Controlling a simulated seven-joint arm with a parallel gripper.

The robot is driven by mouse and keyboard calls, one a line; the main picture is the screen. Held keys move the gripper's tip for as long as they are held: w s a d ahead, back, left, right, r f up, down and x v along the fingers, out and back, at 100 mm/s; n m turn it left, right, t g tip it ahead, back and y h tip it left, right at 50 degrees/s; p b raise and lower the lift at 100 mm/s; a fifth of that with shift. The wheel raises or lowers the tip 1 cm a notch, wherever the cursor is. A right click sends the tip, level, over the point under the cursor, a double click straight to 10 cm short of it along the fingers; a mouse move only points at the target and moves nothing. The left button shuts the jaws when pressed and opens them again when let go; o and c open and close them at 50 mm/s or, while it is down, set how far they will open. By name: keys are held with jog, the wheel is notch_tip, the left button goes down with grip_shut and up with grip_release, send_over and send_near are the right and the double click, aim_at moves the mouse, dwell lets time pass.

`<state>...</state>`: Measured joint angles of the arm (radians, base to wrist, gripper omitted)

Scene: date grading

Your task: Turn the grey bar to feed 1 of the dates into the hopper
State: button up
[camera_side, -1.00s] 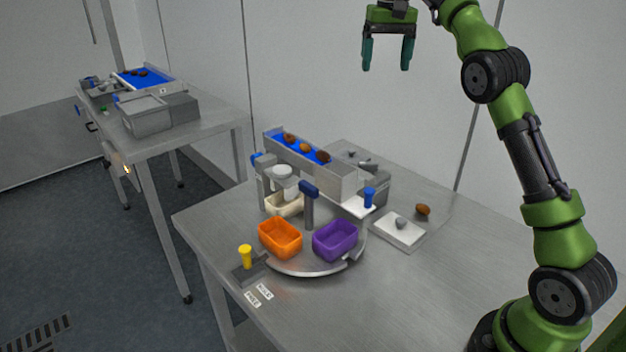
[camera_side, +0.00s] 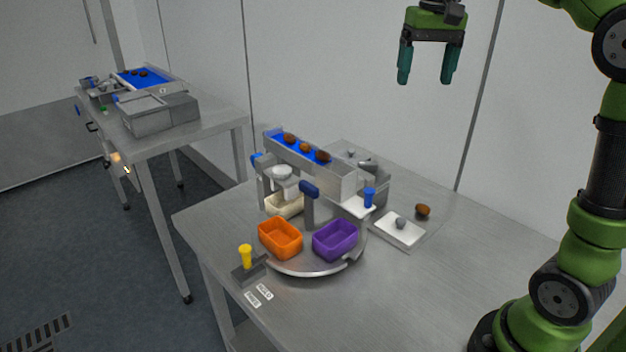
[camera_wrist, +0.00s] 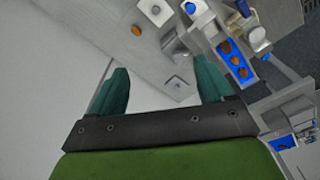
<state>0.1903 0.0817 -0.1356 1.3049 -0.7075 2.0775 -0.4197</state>
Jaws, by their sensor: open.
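My gripper (camera_side: 425,76) is open and empty, high above the table near the wall; its two teal fingers also show in the wrist view (camera_wrist: 165,78). Three brown dates (camera_side: 305,147) lie in a row on the blue belt (camera_side: 275,136) of a grey feeder, well below and left of my gripper. The wrist view shows these dates (camera_wrist: 233,60) at right. A grey open-topped box (camera_side: 378,190) stands behind the feeder with small grey parts at it. I cannot tell for sure which part is the grey bar or the hopper.
An orange bin (camera_side: 280,238) and a purple bin (camera_side: 335,240) stand on a round plate. A yellow-knobbed lever (camera_side: 246,257) and a blue-topped post (camera_side: 310,203) are near. A white pad (camera_side: 398,232) and a loose date (camera_side: 422,210) lie right. The table's front right is clear.

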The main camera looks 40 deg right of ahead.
aim_at(369, 163)
jog(key=shift+s+a, duration=0.3)
jog(key=shift+s, duration=0.6)
jog(key=shift+c, duration=0.3)
